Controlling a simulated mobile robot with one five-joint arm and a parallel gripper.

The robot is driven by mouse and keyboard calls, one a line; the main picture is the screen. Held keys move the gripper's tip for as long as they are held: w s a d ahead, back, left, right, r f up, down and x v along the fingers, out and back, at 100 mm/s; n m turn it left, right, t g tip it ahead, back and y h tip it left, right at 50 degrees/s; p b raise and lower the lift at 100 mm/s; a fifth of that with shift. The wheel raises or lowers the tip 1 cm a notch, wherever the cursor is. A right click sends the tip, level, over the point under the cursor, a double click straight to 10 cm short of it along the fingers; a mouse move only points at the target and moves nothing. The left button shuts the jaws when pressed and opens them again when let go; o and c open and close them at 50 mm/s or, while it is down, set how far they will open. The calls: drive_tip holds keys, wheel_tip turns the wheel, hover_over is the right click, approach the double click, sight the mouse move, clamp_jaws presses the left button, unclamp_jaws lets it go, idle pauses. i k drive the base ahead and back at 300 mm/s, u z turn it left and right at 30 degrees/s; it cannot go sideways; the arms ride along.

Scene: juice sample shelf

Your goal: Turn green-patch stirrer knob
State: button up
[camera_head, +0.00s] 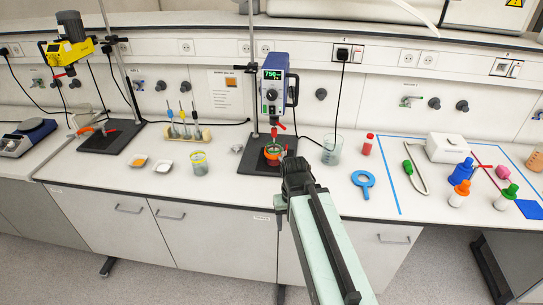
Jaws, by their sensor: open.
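A blue and white overhead stirrer (273,85) hangs on a stand at the middle of the bench, with a lit display reading 750. A small round knob (271,95) with some green shows low on its front. Its black base plate (249,164) carries an orange-rimmed vessel below the stirrer. A yellow stirrer (70,52) stands at the far left; no green patch is clear on it. My gripper (292,163) is open, in front of and below the blue stirrer, to the right of the vessel and apart from the knob. Its fingertips are small and dark.
Several colored bottles and a white box (448,147) stand further right. A jar (199,163) and two small dishes sit left. The bench front edge is mostly clear.

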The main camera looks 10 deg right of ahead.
sight(272, 95)
drive_tip(key=u, duration=1.75)
drive_tip(key=k, duration=1.5)
drive_tip(key=z, duration=1.35)
drive_tip(key=i, duration=1)
